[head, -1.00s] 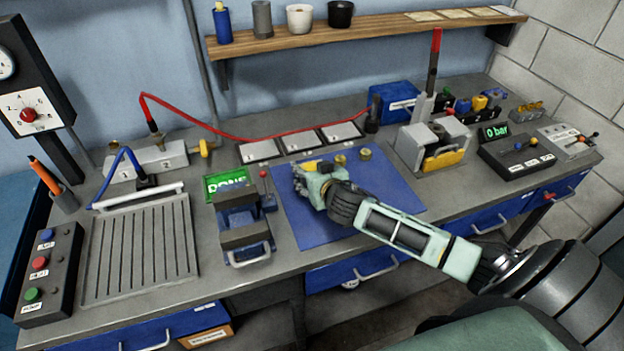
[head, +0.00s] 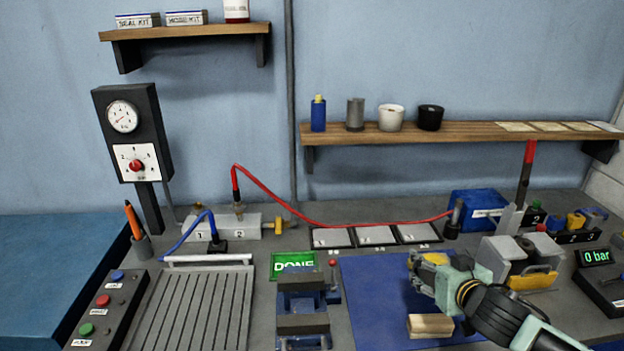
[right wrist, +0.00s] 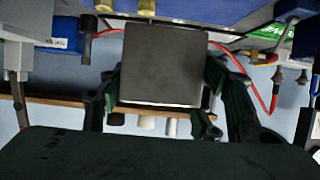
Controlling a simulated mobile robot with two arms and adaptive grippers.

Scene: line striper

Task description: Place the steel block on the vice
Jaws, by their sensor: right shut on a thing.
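The steel block (right wrist: 165,65) shows in the right wrist view as a dark grey square face between my right gripper's fingers (right wrist: 165,95). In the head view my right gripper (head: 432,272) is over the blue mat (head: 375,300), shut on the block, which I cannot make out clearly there. The vice (head: 302,308) is on the bench left of the mat, apart from the gripper. Its jaws show a gap with no block in it. My left gripper is not in view.
A tan block (head: 430,325) shows at the mat, below the gripper. A green DONE sign (head: 293,265) and a red-knobbed lever (head: 333,280) stand by the vice. A slotted plate (head: 195,305) lies left.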

